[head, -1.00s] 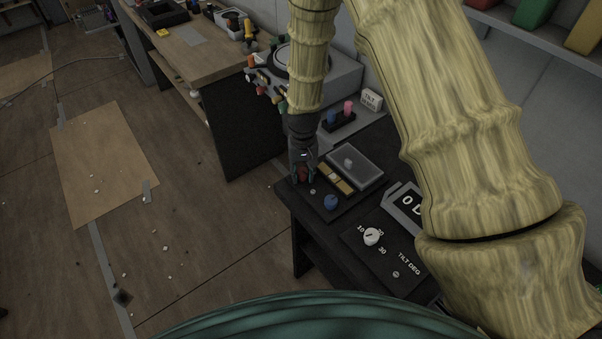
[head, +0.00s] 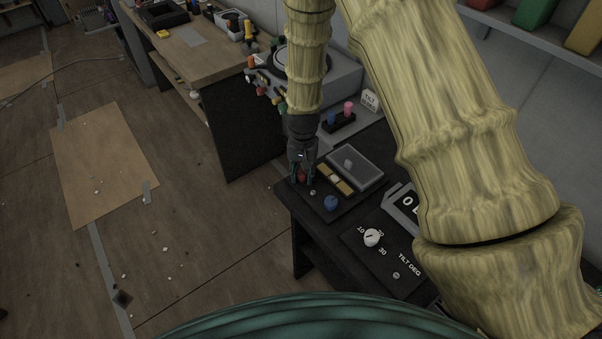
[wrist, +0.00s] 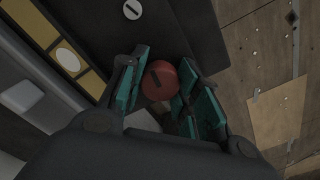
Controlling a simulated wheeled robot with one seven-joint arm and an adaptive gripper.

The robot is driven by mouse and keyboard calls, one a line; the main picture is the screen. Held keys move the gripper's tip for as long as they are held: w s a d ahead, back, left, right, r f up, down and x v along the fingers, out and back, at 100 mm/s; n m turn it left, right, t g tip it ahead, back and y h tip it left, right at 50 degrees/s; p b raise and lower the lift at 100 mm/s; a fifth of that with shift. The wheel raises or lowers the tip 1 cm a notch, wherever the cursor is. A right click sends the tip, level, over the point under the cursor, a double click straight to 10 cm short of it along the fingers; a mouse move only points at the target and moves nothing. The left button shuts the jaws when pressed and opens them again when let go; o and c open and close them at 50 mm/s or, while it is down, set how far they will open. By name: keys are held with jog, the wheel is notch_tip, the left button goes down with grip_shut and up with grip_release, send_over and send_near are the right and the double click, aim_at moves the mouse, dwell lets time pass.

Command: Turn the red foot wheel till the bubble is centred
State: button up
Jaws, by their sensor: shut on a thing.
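The red foot wheel (wrist: 159,80) has a dark slot mark on its top and sits between my fingers in the wrist view. It also shows small in the head view (head: 302,178), partly covered by my gripper. My gripper (wrist: 158,92) points down and is shut on the wheel, with teal finger pads on both sides of it. The level vial (wrist: 68,57) is a brass-framed strip with a pale oval bubble, partly cut off by the frame edge. The vial also shows in the head view (head: 336,179). I cannot judge exactly how centred the bubble is.
A blue foot wheel (head: 331,203) stands nearer on the same dark plate. A clear-lidded box (head: 355,167) lies beside the vial. A tilt dial (head: 372,237) and a display (head: 405,203) are at the right. Pink and blue pegs (head: 348,108) stand behind.

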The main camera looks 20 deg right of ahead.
aim_at(303, 172)
jog(key=o, duration=1)
jog(key=shift+s+f, duration=0.1)
jog(key=shift+s, duration=0.2)
jog(key=shift+w, duration=0.15)
jog(key=shift+w+r, duration=0.15)
jog(key=shift+r, duration=0.6)
jog(key=r, duration=1)
jog(key=shift+s+r, duration=0.2)
jog(key=shift+r, duration=0.1)
